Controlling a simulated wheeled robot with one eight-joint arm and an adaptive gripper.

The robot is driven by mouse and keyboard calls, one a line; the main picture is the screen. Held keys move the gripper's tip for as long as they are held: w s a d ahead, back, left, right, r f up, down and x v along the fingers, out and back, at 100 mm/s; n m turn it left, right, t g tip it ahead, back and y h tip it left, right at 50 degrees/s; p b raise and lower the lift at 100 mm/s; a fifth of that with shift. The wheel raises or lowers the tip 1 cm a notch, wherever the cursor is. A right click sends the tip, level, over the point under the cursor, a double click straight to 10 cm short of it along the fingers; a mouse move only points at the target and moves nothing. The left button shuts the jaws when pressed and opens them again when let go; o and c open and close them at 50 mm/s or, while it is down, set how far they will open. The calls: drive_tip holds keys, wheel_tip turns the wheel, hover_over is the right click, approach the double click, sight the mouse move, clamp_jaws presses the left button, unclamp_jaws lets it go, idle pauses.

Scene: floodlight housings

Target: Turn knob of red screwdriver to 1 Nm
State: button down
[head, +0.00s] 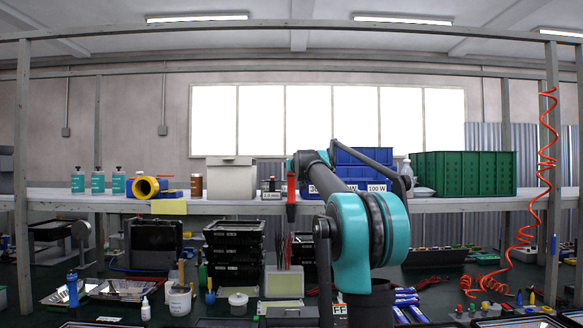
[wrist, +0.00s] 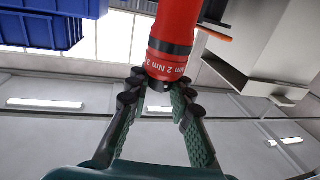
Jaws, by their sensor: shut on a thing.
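The red screwdriver (wrist: 182,22) fills the upper middle of the wrist view. It has a black ring, and past it a red knob (wrist: 166,66) with white marking that reads "2 Nm". My gripper (wrist: 158,88) has its dark, green-padded fingers at the knob's end, one tip on each side, shut on it. In the head view the red screwdriver (head: 291,188) is a small upright red shape at the shelf, left of my teal arm. The fingers cannot be made out there. The rest of the scale is turned out of sight.
Blue bins (head: 358,160) and a green crate (head: 463,174) are to the right. Black stacked crates (head: 233,250) stand below.

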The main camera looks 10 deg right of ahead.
drive_tip(key=shift+m+h, duration=1.2)
drive_tip(key=shift+h, duration=0.7)
drive_tip(key=shift+m+g+h, duration=0.7)
drive_tip(key=shift+m+h, duration=0.3)
drive_tip(key=shift+h, duration=0.45)
drive_tip(key=shift+m+g+h, duration=0.7)
drive_tip(key=shift+m+h, duration=0.3)
drive_tip(key=shift+h, duration=0.45)
drive_tip(key=c, duration=1.3)
unclamp_jaws()
drive_tip(key=v, duration=1.2)
drive_tip(key=shift+f, duration=0.1)
